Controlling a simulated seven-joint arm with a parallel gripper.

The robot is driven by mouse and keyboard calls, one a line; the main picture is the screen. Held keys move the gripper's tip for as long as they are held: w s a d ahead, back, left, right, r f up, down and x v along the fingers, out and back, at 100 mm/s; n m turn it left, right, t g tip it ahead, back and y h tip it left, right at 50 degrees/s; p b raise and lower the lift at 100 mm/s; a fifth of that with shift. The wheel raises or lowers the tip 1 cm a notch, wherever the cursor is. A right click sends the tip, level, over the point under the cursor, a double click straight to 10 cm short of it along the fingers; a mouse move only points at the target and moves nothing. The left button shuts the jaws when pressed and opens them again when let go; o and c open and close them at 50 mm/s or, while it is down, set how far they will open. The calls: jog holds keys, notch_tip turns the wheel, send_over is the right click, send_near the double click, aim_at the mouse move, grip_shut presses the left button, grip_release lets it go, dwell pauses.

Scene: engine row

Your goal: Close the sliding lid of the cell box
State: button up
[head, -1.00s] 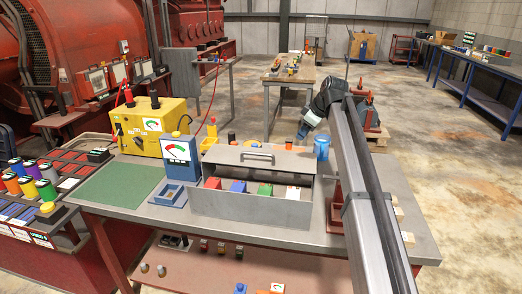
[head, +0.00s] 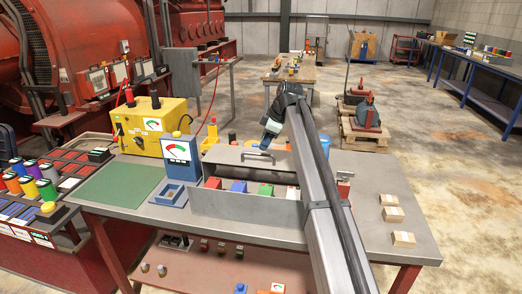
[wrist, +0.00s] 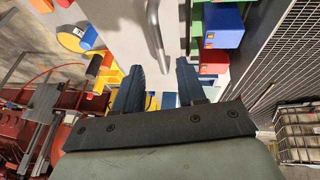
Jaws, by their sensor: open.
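The grey metal cell box (head: 235,205) stands on the workbench, with its front part open. Red, blue (head: 238,186) and green (head: 266,189) blocks and a white one show inside; my arm hides its right end. The sliding lid (head: 228,155) lies over the back part, with a bar handle (head: 257,154) on top. My gripper (head: 267,143) is just above the lid, near the handle. In the wrist view my gripper (wrist: 158,72) has its two fingers apart, with the handle (wrist: 155,35) lying ahead of the gap between them. I cannot tell whether they touch it.
A blue meter (head: 180,155) and a small blue tray (head: 169,192) stand left of the box. A yellow instrument (head: 160,125) and a green mat (head: 117,185) are farther left. Several pale blocks (head: 391,213) lie on the right of the bench (head: 360,190).

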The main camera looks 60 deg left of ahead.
aim_at(261, 154)
jog(key=shift+x, duration=2.65)
jog(key=shift+c, duration=0.4)
grip_shut()
